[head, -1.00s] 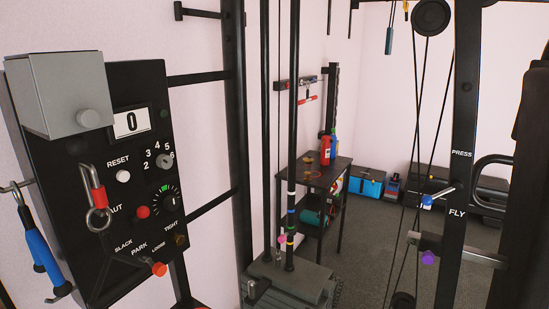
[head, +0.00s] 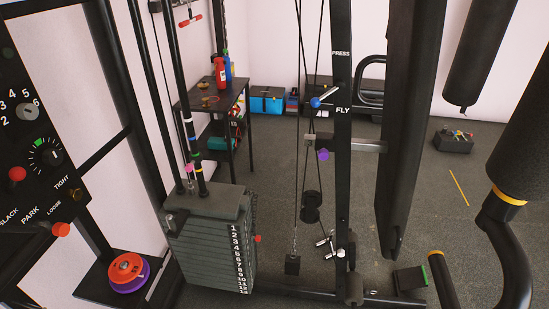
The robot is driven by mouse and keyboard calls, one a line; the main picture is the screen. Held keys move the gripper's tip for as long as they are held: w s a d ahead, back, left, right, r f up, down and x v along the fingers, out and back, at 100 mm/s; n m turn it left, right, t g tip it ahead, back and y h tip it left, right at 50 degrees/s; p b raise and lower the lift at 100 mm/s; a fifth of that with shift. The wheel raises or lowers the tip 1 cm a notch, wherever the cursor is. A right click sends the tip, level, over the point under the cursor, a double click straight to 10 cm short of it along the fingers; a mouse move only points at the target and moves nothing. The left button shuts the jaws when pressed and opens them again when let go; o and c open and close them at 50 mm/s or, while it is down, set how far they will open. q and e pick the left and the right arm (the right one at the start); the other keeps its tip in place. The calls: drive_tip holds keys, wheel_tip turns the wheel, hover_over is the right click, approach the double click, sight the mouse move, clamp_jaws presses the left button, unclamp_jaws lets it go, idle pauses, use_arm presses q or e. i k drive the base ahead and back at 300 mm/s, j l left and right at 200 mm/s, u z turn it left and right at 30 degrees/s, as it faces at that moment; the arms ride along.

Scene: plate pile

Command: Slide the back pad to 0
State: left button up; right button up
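A tall black padded slab (head: 410,130), which looks like the back pad, stands upright just right of the black post (head: 342,120) in the head view. A grey horizontal bar (head: 365,145) runs from the post to the pad, and a purple knob (head: 323,154) sits at its left end. I cannot make out a 0 mark or a scale on the bar. Neither of my grippers is in view.
A weight stack (head: 210,240) stands left of the post, and a control panel (head: 22,150) is at the left edge. Black rollers (head: 480,50) and a curved handle (head: 495,225) stand at the right. Open floor (head: 440,180) shows behind the pad.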

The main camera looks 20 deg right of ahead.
sight(416, 27)
drive_tip(key=z, duration=1.65)
